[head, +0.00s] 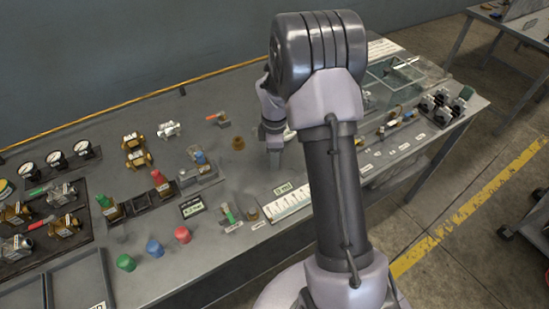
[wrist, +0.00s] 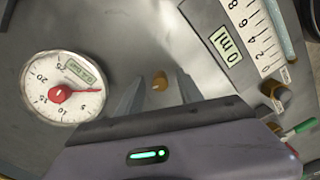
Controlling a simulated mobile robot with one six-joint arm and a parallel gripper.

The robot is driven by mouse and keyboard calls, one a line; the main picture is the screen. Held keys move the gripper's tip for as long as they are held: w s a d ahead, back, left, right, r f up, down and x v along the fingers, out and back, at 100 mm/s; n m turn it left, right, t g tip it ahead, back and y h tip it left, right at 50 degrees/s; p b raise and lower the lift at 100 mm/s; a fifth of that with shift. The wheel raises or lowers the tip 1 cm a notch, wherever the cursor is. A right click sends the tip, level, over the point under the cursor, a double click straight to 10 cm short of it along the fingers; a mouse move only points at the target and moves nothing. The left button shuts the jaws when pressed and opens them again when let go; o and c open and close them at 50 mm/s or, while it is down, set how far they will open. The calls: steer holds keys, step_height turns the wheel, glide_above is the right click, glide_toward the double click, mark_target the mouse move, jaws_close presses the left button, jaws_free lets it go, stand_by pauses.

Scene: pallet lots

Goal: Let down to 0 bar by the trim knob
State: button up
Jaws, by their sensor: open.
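A small orange-brass knob with a pale mark (wrist: 160,80) shows in the wrist view. I take it for the trim knob. My gripper (wrist: 158,88) is open above it, with one finger on each side of the knob in the picture. I cannot tell whether the fingers touch it. A round white gauge (wrist: 78,108) lies to the left, with a red hub and a red needle pointing right. Its small label and exact reading are not legible. In the head view my gripper (head: 273,158) is low over the bench, and the knob and gauge are not made out.
A "0 ml" display (wrist: 226,44) and a numbered scale (wrist: 262,38) lie to the right in the wrist view. A green-handled brass valve (head: 252,213) stands near the bench front. Red, blue and green caps (head: 154,248) and several fittings crowd the left.

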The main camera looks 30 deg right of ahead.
jaws_close()
